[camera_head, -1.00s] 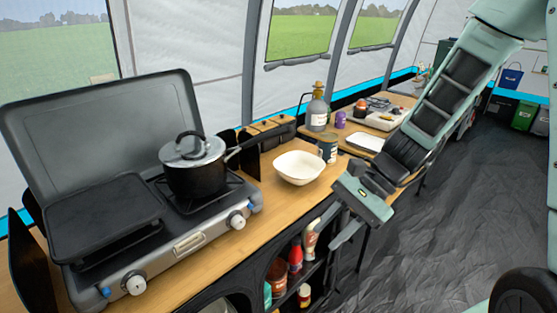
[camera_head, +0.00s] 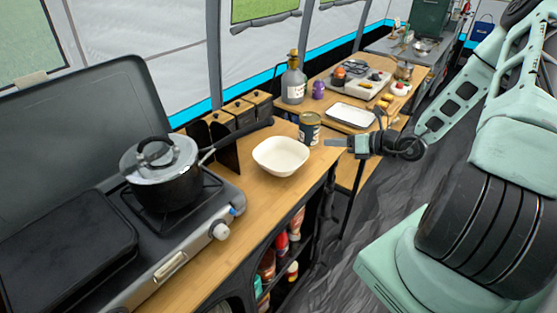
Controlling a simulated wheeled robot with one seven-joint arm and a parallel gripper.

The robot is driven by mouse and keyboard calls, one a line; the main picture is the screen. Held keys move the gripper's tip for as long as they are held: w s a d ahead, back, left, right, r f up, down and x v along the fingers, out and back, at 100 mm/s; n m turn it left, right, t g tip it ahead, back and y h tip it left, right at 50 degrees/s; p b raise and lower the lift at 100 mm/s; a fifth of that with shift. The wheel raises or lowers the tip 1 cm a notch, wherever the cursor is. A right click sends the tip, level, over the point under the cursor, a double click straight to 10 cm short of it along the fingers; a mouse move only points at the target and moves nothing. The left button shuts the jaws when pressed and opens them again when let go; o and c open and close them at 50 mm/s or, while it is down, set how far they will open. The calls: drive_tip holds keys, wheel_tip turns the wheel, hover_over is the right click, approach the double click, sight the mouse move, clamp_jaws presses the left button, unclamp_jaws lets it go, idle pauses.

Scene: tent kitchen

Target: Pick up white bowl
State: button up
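The white bowl (camera_head: 281,156) stands upright and looks empty on the wooden counter (camera_head: 262,193), right of the stove. My gripper (camera_head: 332,143) is to the right of the bowl, near the counter's right edge, with its fingers pointing left. It is apart from the bowl, with a gap between them. The fingers are seen from the side and small, so their opening cannot be made out. Nothing shows in the gripper.
A labelled can (camera_head: 309,128) stands just behind the bowl, close to my fingertips. A lidded pot (camera_head: 165,172) sits on the stove (camera_head: 186,253) to the left. A grey bottle (camera_head: 294,80) and a white tray (camera_head: 351,116) are farther back. The counter in front of the bowl is clear.

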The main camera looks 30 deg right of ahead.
drive_tip(key=p, duration=0.2)
approach(298, 143)
drive_tip(key=x, duration=0.4)
drive_tip(key=shift+w+a+r, duration=0.15)
drive_tip(key=shift+r, duration=0.2)
drive_tip(key=shift+f+p+x, duration=0.2)
drive_tip(key=shift+p+x, duration=0.3)
drive_tip(key=shift+x, duration=0.95)
drive_tip(key=shift+f+p+x, duration=0.15)
drive_tip(key=shift+p+x, duration=0.35)
drive_tip(key=shift+x, duration=1)
clamp_jaws()
